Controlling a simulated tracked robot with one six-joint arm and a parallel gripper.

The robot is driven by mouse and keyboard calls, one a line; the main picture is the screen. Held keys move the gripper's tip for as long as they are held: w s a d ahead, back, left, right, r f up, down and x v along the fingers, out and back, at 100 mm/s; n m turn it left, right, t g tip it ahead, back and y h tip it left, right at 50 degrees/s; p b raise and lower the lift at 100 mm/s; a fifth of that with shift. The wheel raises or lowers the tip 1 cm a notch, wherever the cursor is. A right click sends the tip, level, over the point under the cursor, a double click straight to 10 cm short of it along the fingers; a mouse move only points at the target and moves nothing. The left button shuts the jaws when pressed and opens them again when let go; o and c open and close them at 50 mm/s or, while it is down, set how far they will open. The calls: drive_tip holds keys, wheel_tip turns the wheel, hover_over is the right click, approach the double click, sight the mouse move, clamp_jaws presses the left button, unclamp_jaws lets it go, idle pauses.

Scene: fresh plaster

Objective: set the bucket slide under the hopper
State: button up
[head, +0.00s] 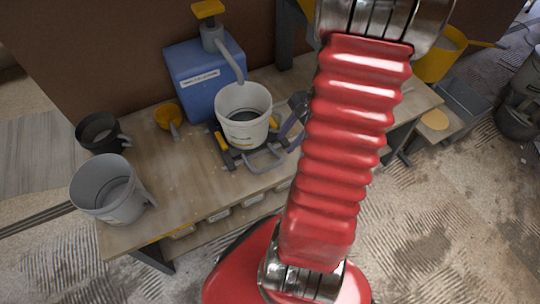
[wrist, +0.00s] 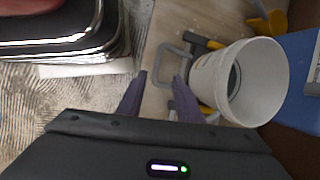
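A white bucket (head: 243,115) stands upright on a dark slide (head: 228,156) with yellow parts and a grey loop handle (head: 264,159) at its front. A blue hopper (head: 200,75) with a bent grey spout (head: 231,62) stands behind it; the spout's end shows at the bucket's back rim. My gripper (head: 293,128) is right of the bucket, partly hidden by my red arm. In the wrist view my gripper (wrist: 160,88) has its purple fingers apart and empty. The handle (wrist: 170,64) lies just beyond the fingertips, and the bucket (wrist: 240,82) is to their right.
On the bench (head: 150,190), a grey bucket (head: 103,190) stands at the front left, a dark bucket (head: 100,133) behind it, and a yellow funnel (head: 168,115) by the hopper. A yellow vessel (head: 437,60) is at right. Bare wood lies left of the slide.

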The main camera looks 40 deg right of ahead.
sight(271, 166)
drive_tip(key=shift+s+d+f+m, duration=0.45)
drive_tip(key=shift+d+f+m, duration=0.1)
drive_tip(key=shift+f, duration=0.15)
drive_tip(key=shift+f, duration=0.1)
drive_tip(key=shift+x, duration=6.8)
drive_tip(key=shift+w+a, duration=0.1)
drive_tip(key=shift+a, duration=0.05)
drive_tip(key=shift+c, duration=0.2)
clamp_jaws()
